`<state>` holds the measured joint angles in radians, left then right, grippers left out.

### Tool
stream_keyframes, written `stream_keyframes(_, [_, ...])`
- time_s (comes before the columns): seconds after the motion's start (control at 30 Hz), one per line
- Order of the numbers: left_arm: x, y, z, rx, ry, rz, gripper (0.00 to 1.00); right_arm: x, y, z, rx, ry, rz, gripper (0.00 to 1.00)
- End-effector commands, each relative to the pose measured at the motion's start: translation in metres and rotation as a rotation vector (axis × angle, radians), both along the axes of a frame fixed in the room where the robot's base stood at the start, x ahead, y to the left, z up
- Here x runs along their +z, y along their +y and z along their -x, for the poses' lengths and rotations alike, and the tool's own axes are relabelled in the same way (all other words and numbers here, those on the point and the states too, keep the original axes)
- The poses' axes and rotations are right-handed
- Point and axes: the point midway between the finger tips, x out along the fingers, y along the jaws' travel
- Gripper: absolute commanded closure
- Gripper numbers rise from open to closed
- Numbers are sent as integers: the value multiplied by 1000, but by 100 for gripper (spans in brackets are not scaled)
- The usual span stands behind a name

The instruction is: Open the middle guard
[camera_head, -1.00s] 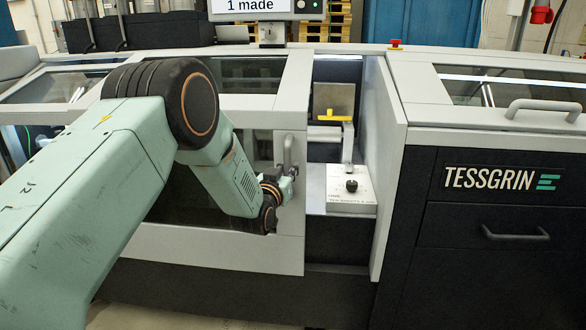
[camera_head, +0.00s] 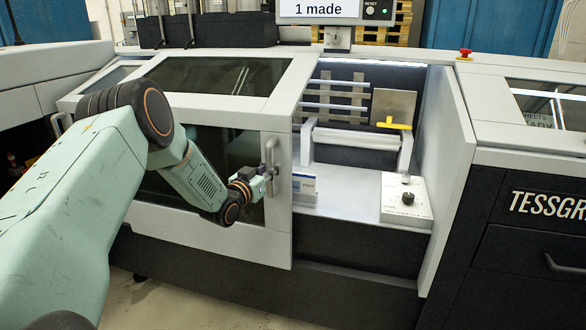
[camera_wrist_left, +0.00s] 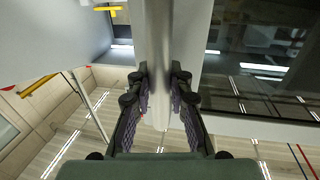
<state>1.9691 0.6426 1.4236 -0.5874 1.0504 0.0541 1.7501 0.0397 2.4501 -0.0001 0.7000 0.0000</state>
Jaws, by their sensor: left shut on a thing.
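The middle guard (camera_head: 230,240) is a light grey panel with dark windows, left of centre in the head view. Its vertical handle (camera_head: 269,149) is at its right edge. My left gripper (camera_head: 268,173) is shut on this handle. In the left wrist view its two fingers (camera_wrist_left: 160,82) lie on both sides of the pale handle bar (camera_wrist_left: 158,35). The guard stands partly slid to the left, with a wide opening (camera_head: 350,170) at its right. My right gripper is not in view.
Inside the opening are rollers, a yellow-handled part (camera_head: 394,125) and a white block with a black knob (camera_head: 407,198). A grey side wall (camera_head: 450,170) bounds the opening at the right. A screen (camera_head: 318,8) reading "1 made" and a red button (camera_head: 465,54) are above.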

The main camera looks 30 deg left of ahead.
Motion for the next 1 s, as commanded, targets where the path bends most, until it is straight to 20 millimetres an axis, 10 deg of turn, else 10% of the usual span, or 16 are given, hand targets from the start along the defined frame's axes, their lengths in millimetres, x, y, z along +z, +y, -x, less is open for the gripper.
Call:
stream_keyframes(0.67, [-4,30,10,-1,7,3,100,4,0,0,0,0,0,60])
stream_keyframes(0.7, [-4,30,10,-2,7,3,80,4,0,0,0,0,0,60])
stream_keyframes(1.0, [-2,30,9,-3,3,0,57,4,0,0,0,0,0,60])
